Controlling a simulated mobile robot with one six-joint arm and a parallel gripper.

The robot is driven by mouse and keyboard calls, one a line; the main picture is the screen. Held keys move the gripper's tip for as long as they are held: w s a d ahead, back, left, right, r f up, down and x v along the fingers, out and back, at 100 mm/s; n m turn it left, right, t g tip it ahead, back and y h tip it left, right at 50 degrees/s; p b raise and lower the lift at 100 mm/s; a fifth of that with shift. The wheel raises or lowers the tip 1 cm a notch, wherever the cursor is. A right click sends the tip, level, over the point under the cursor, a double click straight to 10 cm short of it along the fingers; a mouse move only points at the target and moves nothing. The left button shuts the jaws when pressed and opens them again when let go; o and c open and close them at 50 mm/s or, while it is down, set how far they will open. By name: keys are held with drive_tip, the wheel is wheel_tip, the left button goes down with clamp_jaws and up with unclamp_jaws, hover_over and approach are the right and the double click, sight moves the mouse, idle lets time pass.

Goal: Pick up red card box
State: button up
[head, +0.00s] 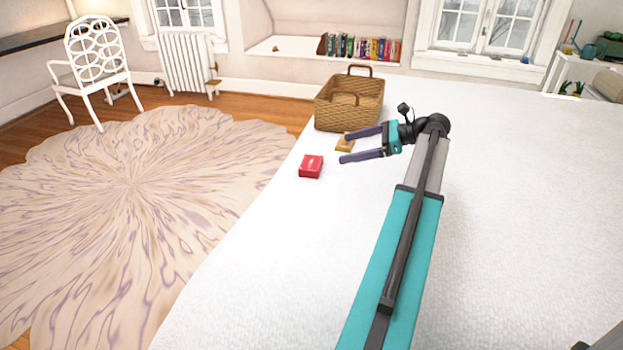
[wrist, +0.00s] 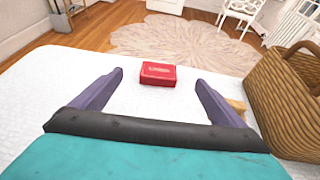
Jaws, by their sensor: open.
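The red card box (head: 311,166) lies on the white bed-like surface (head: 270,215), near its left edge in the head view. In the wrist view the red card box (wrist: 158,74) is ahead of my fingers and roughly centred between them. My gripper (head: 345,147) is open and empty, to the right of the box and apart from it. Its two purple fingers also show in the wrist view (wrist: 160,78), spread wide. A yellowish box (head: 344,143) lies behind the red one, partly hidden by a finger.
A wicker basket (head: 349,103) stands on the white surface behind the boxes, and at the right in the wrist view (wrist: 290,100). The surface's edge is just left of the red box. The surface in front is clear.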

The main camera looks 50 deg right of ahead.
sight(314, 163)
drive_tip(key=shift+f+b, duration=0.85)
drive_tip(key=shift+f, duration=0.55)
drive_tip(key=shift+b+x, duration=0.9)
drive_tip(key=shift+x, duration=3.4)
drive_tip(key=shift+w, duration=0.1)
drive_tip(key=shift+b+x, duration=0.95)
drive_tip(key=shift+x, duration=1.6)
drive_tip(key=shift+d, duration=0.15)
